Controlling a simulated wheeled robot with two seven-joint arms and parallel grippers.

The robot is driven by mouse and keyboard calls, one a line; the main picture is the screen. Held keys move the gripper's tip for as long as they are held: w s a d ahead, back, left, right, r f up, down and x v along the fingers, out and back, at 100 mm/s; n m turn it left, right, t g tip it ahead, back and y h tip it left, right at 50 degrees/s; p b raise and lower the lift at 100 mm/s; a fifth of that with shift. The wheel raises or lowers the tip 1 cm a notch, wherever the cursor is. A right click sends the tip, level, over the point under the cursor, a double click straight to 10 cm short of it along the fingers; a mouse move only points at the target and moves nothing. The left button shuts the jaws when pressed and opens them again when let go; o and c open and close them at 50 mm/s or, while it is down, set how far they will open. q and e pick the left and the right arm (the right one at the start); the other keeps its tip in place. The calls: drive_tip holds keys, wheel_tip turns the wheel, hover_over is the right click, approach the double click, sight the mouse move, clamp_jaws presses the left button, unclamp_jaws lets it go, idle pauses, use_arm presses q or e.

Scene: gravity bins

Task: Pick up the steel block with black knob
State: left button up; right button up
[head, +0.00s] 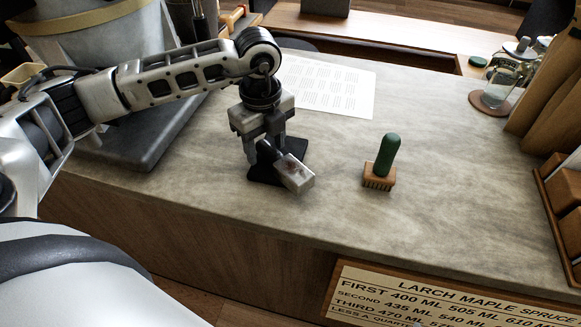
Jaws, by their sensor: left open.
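The steel block (297,176) is a small pale grey box with reddish-brown marks, near the counter's front edge. A black part, which looks like its knob, runs from it up and left beneath my left gripper (266,148). The block sits tilted, its near end over the edge of a black pad or stand. My left gripper points down over the black part, its fingers apart on either side of it. It is open, and I cannot tell whether either finger touches. The gripper hides some of the knob. My right gripper is out of view.
A green-handled brush (387,158) stands to the right on the counter (440,150). A printed sheet (327,88) lies behind. A glass jar (500,78) is at back right, wooden holders at far right. A grey bucket (95,45) stands at back left. Counter around the brush is clear.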

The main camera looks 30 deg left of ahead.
use_arm(q)
clamp_jaws()
drive_tip(key=shift+r, duration=0.1)
drive_tip(key=shift+r, duration=0.6)
drive_tip(key=s+d+r+b, duration=0.1)
drive_tip(key=s+d+r, duration=0.2)
drive_tip(key=s+r, duration=0.3)
drive_tip(key=s+d+r+b, duration=0.1)
drive_tip(key=s+d+r, duration=0.1)
drive_tip(key=s+r, duration=0.3)
drive_tip(key=shift+s+d+r, duration=0.35)
drive_tip(key=shift+s+d, duration=0.05)
drive_tip(key=shift+s, duration=0.5)
